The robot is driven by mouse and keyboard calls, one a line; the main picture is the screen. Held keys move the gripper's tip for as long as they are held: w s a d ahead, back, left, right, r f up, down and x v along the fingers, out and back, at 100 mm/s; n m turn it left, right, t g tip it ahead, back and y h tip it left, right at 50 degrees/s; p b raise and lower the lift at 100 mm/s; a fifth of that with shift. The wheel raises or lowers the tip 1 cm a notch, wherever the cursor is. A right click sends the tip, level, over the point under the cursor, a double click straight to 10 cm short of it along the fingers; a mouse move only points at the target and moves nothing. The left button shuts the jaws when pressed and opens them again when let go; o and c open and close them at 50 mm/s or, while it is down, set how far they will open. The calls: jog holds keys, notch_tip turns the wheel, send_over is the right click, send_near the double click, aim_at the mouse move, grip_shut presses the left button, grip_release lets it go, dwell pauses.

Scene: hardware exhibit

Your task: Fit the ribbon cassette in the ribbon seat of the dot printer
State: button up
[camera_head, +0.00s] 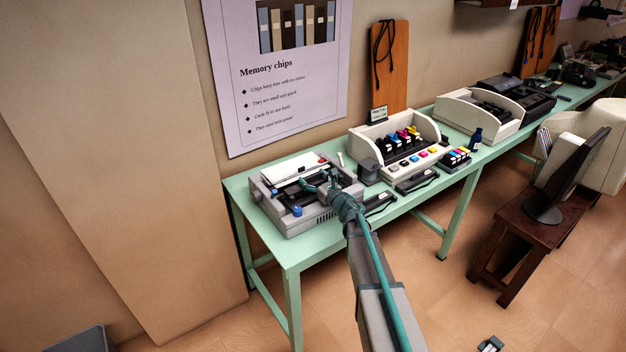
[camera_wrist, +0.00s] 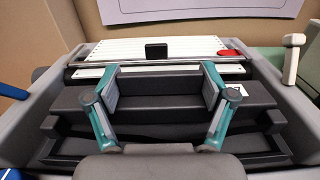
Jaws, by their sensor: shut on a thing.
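I cannot tell whether the cassette touches the seat. In the head view the cassette is hard to make out.
A white ribbed plate (camera_wrist: 110,49) with a small black block (camera_wrist: 156,50) and a red piece (camera_wrist: 229,53) lies behind the cassette. Black flat units (camera_head: 417,181) and a beige ink-cartridge machine (camera_head: 378,140) stand right of the printer.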

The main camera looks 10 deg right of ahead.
jog(key=o, duration=1.1)
jog(key=shift+s+f, duration=0.15)
jog(key=shift+f, duration=0.5)
jog(key=shift+r, duration=0.15)
jog(key=shift+r+p, duration=0.5)
jog(key=shift+p, duration=0.6)
jog(key=b+v, duration=0.1)
jog(key=v, duration=0.3)
jog(key=b+v, duration=0.1)
jog(key=v, duration=0.2)
jog(key=b+v, duration=0.2)
jog(key=v, duration=0.2)
jog(key=shift+s+d+r, duration=0.2)
jog(key=shift+s+r, duration=0.1)
